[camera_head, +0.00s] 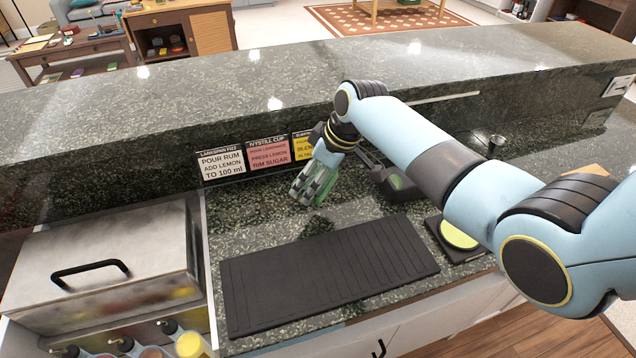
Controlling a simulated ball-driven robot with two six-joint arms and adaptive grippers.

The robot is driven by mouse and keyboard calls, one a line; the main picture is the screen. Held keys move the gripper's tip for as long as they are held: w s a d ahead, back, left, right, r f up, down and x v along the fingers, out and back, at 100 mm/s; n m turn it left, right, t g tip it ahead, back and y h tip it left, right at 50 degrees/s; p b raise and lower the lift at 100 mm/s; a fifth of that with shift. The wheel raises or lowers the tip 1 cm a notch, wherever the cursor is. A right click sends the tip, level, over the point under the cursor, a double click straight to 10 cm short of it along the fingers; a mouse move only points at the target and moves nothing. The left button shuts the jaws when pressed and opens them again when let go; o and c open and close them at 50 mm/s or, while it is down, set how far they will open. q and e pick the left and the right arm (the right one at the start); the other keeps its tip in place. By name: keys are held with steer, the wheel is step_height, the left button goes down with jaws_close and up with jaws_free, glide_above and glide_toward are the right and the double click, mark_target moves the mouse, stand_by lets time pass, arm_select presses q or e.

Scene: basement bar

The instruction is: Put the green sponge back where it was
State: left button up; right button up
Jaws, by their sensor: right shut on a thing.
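My right gripper (308,193) reaches down over the dark granite counter, in front of the recipe cards. It is shut on the green sponge (325,190), which shows only as a green strip beside and behind the fingers. The fingers hide most of it, and I cannot tell whether it touches the counter. My left gripper is out of view.
A black ribbed mat (325,272) lies in front of the gripper. Right of it are a dark open container (401,184) and a black tray with a yellow-green disc (458,235). A lidded steel bin (105,262) and bottles (190,345) are at left. The raised bar ledge (270,95) runs behind.

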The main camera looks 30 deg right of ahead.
steer(key=shift+w+d+f, duration=0.1)
steer(key=shift+w, duration=0.15)
steer(key=shift+s, duration=0.1)
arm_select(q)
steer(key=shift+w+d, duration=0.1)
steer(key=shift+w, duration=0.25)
